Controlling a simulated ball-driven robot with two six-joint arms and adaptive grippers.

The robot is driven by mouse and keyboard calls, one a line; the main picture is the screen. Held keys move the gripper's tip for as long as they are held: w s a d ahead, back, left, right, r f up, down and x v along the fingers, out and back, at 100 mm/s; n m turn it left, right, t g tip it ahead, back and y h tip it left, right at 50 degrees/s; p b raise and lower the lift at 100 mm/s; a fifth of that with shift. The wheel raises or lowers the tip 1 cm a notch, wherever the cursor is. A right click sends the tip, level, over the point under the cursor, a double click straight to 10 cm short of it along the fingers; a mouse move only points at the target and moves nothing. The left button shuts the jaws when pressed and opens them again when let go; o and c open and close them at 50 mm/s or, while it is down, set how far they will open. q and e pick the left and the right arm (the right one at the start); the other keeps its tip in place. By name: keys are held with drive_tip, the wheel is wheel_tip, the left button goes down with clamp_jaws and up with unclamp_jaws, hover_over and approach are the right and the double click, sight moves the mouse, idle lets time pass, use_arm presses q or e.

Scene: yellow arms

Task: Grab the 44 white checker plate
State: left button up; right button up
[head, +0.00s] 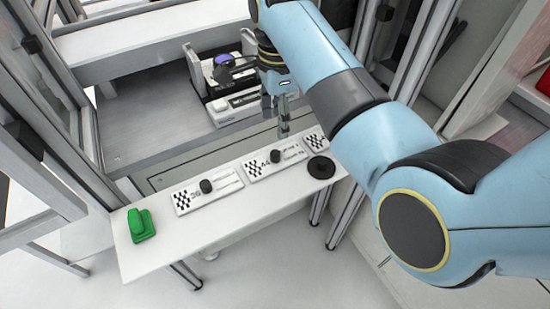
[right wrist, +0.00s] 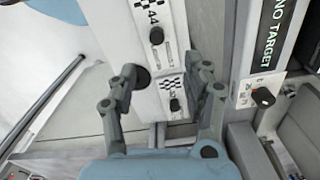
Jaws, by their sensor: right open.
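The 44 white checker plate (head: 262,170) lies flat on the white shelf, the middle of three similar plates. It has a black-and-white checker patch, the number 44 and a black knob. My right gripper (head: 284,128) hangs just behind and right of it, apart from it. In the right wrist view the 44 plate (right wrist: 150,14) is at the top, partly cut off, beyond the fingertips. My right gripper (right wrist: 161,68) is open there, with nothing between its fingers. A different checker plate (right wrist: 171,86) shows between the fingers. My left gripper is not in view.
Another checker plate (head: 213,193) lies left of the 44 plate, and a third (head: 314,136) lies right. A black disc (head: 321,168) sits near the right end of the shelf (head: 185,234). A green object (head: 140,225) is at the left end. A white-and-black device (head: 226,112) stands behind.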

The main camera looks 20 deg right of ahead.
sight(275, 153)
wheel_tip(275, 153, down, 4)
drive_tip(key=shift+s+r, duration=0.1)
drive_tip(key=shift+s, duration=0.05)
drive_tip(key=shift+s+a+f, duration=0.1)
drive_tip(key=shift+a+f, duration=0.1)
drive_tip(key=shift+f, duration=1.2)
drive_tip(key=shift+a+f, duration=0.15)
drive_tip(key=shift+f, duration=1.25)
clamp_jaws()
